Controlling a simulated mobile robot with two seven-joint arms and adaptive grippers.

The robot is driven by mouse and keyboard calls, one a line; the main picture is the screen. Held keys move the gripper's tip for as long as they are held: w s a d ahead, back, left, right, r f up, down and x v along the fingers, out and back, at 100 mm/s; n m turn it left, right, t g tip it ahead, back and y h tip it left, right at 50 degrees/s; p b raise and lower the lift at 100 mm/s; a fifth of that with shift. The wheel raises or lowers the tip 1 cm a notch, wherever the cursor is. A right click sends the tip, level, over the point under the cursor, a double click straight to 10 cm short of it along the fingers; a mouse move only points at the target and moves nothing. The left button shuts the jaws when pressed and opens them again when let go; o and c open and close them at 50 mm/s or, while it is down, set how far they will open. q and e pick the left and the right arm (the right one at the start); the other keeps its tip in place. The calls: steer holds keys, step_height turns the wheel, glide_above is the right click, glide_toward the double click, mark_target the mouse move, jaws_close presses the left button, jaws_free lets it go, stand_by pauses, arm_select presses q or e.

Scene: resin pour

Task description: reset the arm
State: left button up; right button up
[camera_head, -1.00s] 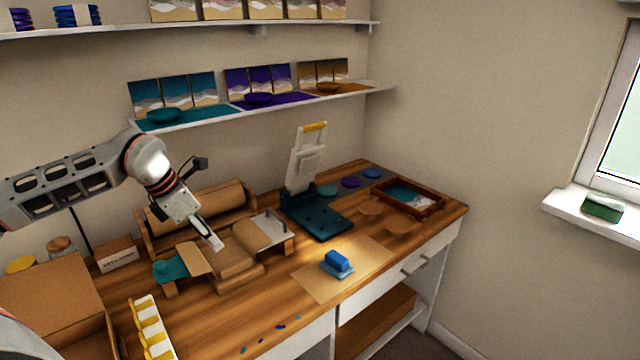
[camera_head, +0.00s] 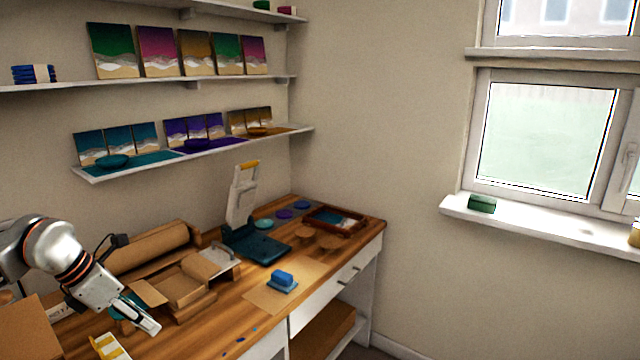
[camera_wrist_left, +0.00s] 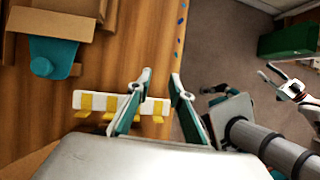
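My left gripper (camera_head: 148,318) is at the lower left in the head view, over the front left of the wooden workbench. In the left wrist view its two fingers (camera_wrist_left: 161,77) are apart with nothing between them. Beyond the fingers lies a white strip with yellow pieces (camera_wrist_left: 76,100), which also shows at the bottom edge of the head view (camera_head: 106,346). My right gripper (camera_wrist_left: 287,84) shows small at the right of the left wrist view, away from the bench; whether its fingers are open is unclear. It is out of the head view.
The workbench (camera_head: 215,318) holds a cardboard wrapping stand (camera_head: 183,285), a dark teal press (camera_head: 262,248), a blue block (camera_head: 282,279) on a brown sheet and a framed tray (camera_head: 335,220). Shelves (camera_head: 195,153) hang above. A green block (camera_head: 481,204) sits on the windowsill.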

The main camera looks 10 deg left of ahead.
arm_select(q)
steer(key=d+f+n+t+h, duration=0.2)
steer(key=d+n+h, duration=0.35)
steer(key=d, duration=0.95)
steer(key=d+f+n+t+h, duration=0.2)
steer(key=d+n+h, duration=0.35)
steer(key=d, duration=0.95)
steer(key=s+a+f+n+t+y, duration=0.2)
steer(key=a+f+n+t+y, duration=0.2)
steer(key=f+n+t+y, duration=0.65)
steer(key=s+a+f+n+g+y, duration=0.1)
steer(key=s+f+n+g, duration=0.6)
steer(key=s+f+n, duration=0.7)
step_height(320, 180, down, 3)
steer(key=shift+a+f+n+g+y, duration=0.1)
steer(key=shift+a+n+g+y, duration=0.35)
steer(key=shift+n, duration=0.5)
arm_select(e)
steer(key=shift+w+r, duration=0.15)
steer(key=shift+w, duration=0.7)
arm_select(q)
steer(key=shift+w, duration=0.1)
arm_select(e)
steer(key=shift+s+d+f, duration=0.1)
steer(key=shift+f, duration=0.1)
